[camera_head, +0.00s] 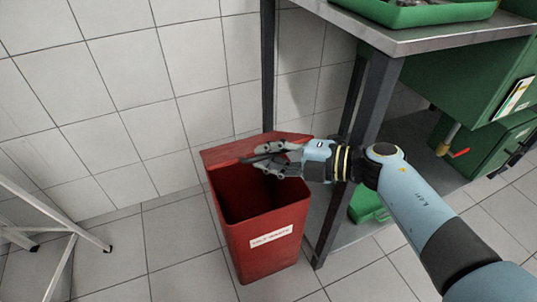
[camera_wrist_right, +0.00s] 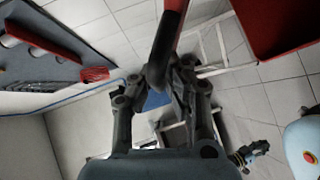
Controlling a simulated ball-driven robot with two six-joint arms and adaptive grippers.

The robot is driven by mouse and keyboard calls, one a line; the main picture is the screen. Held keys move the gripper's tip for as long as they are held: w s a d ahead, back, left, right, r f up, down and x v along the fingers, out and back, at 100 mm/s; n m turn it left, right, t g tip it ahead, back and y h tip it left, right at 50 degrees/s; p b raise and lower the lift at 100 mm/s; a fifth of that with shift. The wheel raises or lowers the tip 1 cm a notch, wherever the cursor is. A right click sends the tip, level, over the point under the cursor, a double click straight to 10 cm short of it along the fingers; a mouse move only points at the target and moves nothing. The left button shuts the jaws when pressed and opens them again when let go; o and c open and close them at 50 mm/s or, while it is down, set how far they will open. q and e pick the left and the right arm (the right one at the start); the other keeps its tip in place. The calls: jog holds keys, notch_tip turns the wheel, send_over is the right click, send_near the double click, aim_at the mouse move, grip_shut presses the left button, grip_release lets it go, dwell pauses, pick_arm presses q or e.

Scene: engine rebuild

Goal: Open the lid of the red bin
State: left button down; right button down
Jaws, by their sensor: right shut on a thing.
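The red bin (camera_head: 262,248) stands on the floor beside the bench leg, with a white label on its front. Its dark inside shows through the open top. The red lid (camera_head: 228,152) is raised at the back of the bin's mouth. My right gripper (camera_head: 274,161) is over the back of the mouth, shut on the lid's dark handle. In the right wrist view the handle (camera_wrist_right: 159,72) lies between the fingers, with the lid (camera_wrist_right: 173,20) seen edge-on as a red strip. The fingers partly hide the lid.
A metal-topped bench (camera_head: 420,36) with a green tray (camera_head: 415,13) stands at the right, its dark leg (camera_head: 340,175) close to the bin. Green cabinets are under it. A white metal frame (camera_head: 62,235) stands at lower left. The tiled floor between is clear.

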jog(key=shift+r, duration=0.1)
jog(key=c, duration=1.4)
grip_release()
notch_tip(320, 180, up, 10)
jog(key=shift+s, duration=0.1)
